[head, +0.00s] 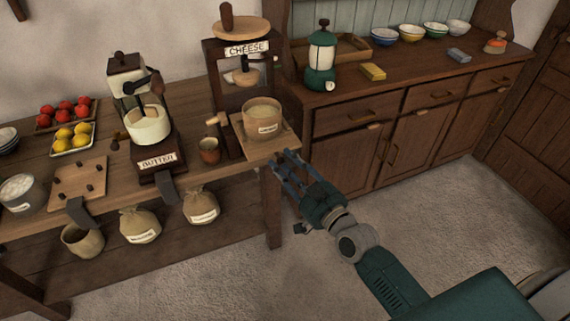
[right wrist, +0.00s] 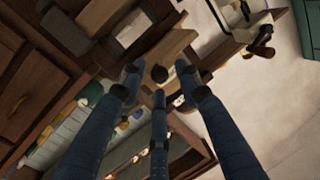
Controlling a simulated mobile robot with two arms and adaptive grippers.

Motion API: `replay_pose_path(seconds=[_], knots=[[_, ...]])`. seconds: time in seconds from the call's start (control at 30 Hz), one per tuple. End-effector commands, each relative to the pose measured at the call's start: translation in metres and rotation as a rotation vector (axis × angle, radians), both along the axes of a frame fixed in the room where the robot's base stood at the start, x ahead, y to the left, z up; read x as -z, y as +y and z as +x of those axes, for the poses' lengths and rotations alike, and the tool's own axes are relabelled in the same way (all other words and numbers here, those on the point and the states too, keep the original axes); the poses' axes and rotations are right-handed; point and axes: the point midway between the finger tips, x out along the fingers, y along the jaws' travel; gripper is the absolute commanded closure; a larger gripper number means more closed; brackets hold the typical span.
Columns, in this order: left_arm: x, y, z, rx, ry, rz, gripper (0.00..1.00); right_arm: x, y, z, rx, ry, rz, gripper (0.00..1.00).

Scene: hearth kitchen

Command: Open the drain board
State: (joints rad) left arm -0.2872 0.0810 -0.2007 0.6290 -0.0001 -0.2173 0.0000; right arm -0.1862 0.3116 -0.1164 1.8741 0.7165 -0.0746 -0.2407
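The drain board appears to be the light wooden board (head: 284,139) at the right end of the worktable, below the cheese press (head: 246,75). A wooden tub (head: 263,120) with a label stands on it. My right gripper (head: 284,158) is just in front of the board's right front edge, with its fingers pointing toward it. In the right wrist view its blue fingers (right wrist: 156,92) are spread, with a small dark knob (right wrist: 160,73) on a wooden piece just beyond the tips. I cannot tell whether they touch. My left gripper is not in view.
Sacks (head: 140,225) sit on the lower shelf. A sideboard (head: 400,120) stands behind the gripper. The floor (head: 300,265) in front is clear.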

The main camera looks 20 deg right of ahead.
Motion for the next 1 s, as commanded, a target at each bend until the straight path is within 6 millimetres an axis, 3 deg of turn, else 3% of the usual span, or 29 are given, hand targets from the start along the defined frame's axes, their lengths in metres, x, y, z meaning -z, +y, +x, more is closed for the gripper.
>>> replay_pose_path(seconds=[0.23,0.37,0.8,1.0], knots=[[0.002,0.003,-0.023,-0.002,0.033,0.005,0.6,0.001,0.0,0.0,0.0,0.002,0.0,0.63],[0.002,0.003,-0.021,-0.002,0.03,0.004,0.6,0.003,-0.002,-0.007,0.0,0.005,-0.001,0.63],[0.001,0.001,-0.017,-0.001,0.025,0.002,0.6,0.002,-0.021,-0.088,-0.001,0.005,-0.003,0.63],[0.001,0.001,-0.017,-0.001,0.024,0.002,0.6,0.001,-0.026,-0.111,-0.001,0.003,-0.001,0.63]])
